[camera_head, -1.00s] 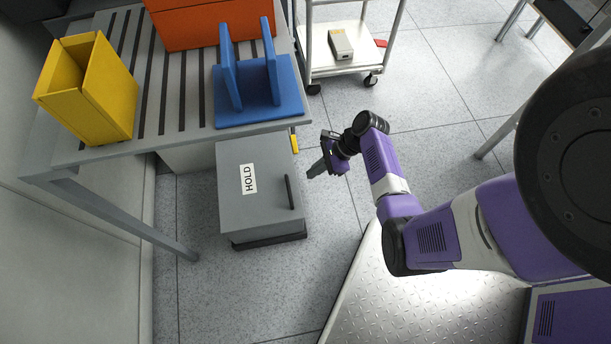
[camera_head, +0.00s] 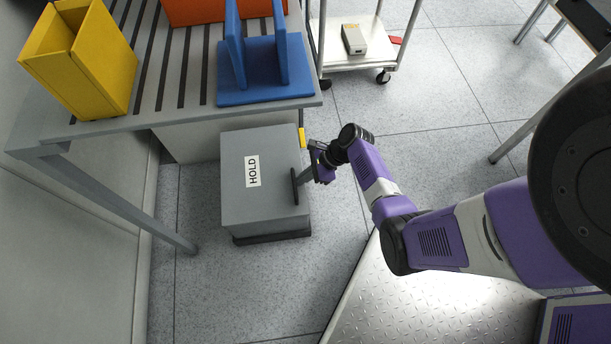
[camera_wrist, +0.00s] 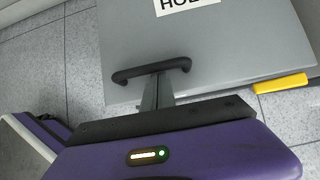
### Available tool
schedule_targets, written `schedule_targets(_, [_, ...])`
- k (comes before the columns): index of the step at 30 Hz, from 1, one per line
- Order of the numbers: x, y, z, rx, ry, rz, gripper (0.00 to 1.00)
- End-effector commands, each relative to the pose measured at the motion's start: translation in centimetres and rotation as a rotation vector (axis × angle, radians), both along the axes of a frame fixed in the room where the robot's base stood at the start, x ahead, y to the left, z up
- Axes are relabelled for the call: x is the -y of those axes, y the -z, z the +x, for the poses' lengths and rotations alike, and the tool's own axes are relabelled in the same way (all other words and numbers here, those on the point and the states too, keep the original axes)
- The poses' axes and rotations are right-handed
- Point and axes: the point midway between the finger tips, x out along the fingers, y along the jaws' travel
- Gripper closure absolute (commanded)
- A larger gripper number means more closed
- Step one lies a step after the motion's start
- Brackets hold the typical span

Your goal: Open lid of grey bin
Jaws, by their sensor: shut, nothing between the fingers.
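The grey bin (camera_head: 245,211) stands on the floor, partly under the slatted bench. Its lid (camera_head: 274,145) lies flat and closed, with a white HOLD label (camera_head: 252,171) and a black bar handle (camera_head: 294,187) along the side facing my arm. In the wrist view the handle (camera_wrist: 128,75) spans the near edge of the lid (camera_wrist: 240,50). My gripper (camera_head: 299,181) is shut, its fingertips right at the handle. In the wrist view the fingers (camera_wrist: 157,84) reach to the handle bar near its middle; whether they touch it or pass under it I cannot tell.
The slatted bench (camera_head: 150,122) carries a yellow bin (camera_head: 95,75), a blue holder (camera_head: 262,92) and an orange box (camera_head: 195,10) above and behind the bin. A yellow piece (camera_head: 302,138) sits by the bin's corner. A white cart (camera_head: 373,60) stands behind. Floor is clear in front.

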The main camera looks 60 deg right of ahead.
Motion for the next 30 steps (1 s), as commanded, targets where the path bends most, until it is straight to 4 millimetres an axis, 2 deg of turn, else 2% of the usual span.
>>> schedule_targets(8, [0.0,-0.1,0.0,-0.001,0.0,-0.001,1.0])
schedule_targets(14, [-0.1,-1.0,0.1,-0.016,-0.001,-0.012,1.0])
schedule_targets(30, [-1.3,-7.2,1.6,-0.171,-0.006,-0.137,1.0])
